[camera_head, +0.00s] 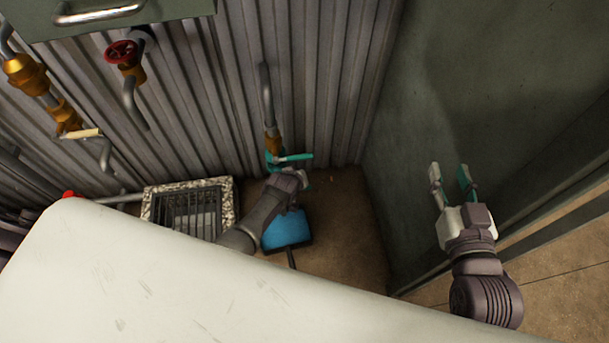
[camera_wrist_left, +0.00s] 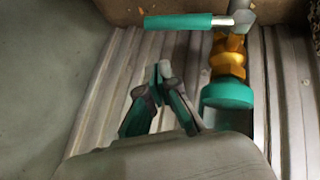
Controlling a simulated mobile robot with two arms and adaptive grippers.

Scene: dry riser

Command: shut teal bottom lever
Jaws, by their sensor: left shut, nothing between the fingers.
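The teal lever (camera_head: 296,158) sits low on a pipe with a brass valve (camera_head: 272,142) at the corrugated wall. In the left wrist view the lever (camera_wrist_left: 180,22) sticks out crosswise from the pipe, above the brass valve (camera_wrist_left: 228,58) and a round teal cap (camera_wrist_left: 228,93). My left gripper (camera_wrist_left: 163,72) is shut and empty, its fingertips beside the valve and short of the lever, apart from both. In the head view the left arm reaches just below the lever and its fingertips are hard to make out. My right gripper (camera_head: 452,174) is open and empty, far right of the lever.
A floor grate (camera_head: 190,212) with a speckled rim lies left of my left arm. A blue pan-like object (camera_head: 287,229) is on the floor below it. Other pipes with brass valves (camera_head: 28,75) and a red wheel (camera_head: 121,52) are upper left. A green-grey wall (camera_head: 430,110) stands right.

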